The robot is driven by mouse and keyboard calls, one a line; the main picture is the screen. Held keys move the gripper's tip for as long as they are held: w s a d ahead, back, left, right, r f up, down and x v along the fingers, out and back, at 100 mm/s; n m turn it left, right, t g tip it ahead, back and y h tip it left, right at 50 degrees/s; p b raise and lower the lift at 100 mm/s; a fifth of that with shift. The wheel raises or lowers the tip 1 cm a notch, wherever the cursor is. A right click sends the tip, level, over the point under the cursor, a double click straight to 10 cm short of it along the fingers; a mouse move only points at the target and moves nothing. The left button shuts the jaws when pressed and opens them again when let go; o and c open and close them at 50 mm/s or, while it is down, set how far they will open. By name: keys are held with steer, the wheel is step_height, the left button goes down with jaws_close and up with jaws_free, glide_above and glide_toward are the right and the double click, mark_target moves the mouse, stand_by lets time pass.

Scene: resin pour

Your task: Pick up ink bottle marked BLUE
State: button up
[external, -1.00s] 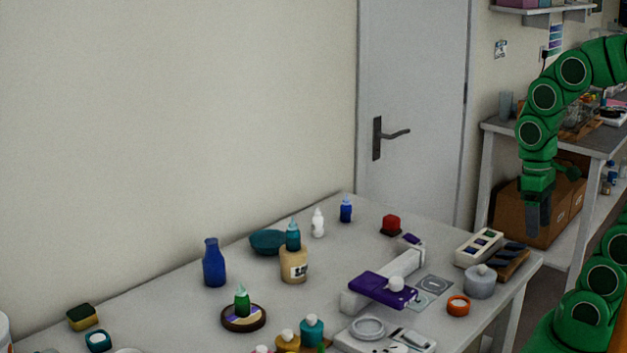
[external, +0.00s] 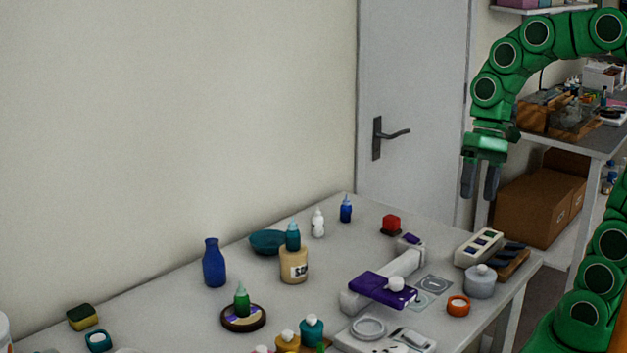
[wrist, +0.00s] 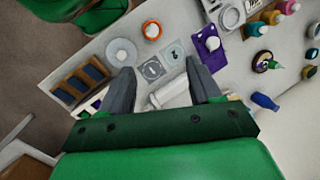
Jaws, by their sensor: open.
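A small dark blue bottle with a light blue cap (external: 346,209) stands upright near the back corner of the table in the external view. No marking on it can be read. I cannot make it out in the wrist view, where my gripper covers part of the table. My gripper (external: 479,196) is open and empty, pointing down, above and to the right of this bottle and well apart from it. In the wrist view the two fingers of my gripper (wrist: 160,66) are spread over the table.
A white bottle (external: 318,224), a teal-topped bottle (external: 293,238) and a teal bowl (external: 267,242) stand left of the blue bottle. A larger blue bottle (external: 214,264) is farther left. A door (external: 412,90) is behind.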

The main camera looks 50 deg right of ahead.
steer(key=w+a+r+m+t+y, duration=0.1)
steer(key=w+m, duration=0.1)
steer(key=w, duration=0.3)
steer(key=w+a+r+m+y, duration=0.1)
steer(key=w+m+y, duration=0.1)
steer(key=w, duration=0.3)
steer(key=m+t+y, duration=0.3)
steer(key=m+t, duration=0.6)
steer(key=m, duration=0.9)
glide_above(352, 205)
steer(key=s+d, duration=0.3)
step_height(352, 205, down, 4)
steer(key=f, duration=1.7)
steer(key=shift+w+a+f, duration=0.1)
steer(key=shift+w+f, duration=0.15)
steer(key=shift+w+a+f, duration=0.1)
steer(key=shift+a+f, duration=0.05)
steer(key=shift+f, duration=0.25)
steer(key=shift+x, duration=1.15)
steer(key=x, duration=0.3)
steer(key=shift+a+f, duration=0.15)
steer(key=shift+f, duration=0.2)
steer(key=shift+x, duration=0.8)
steer(key=shift+c, duration=0.2)
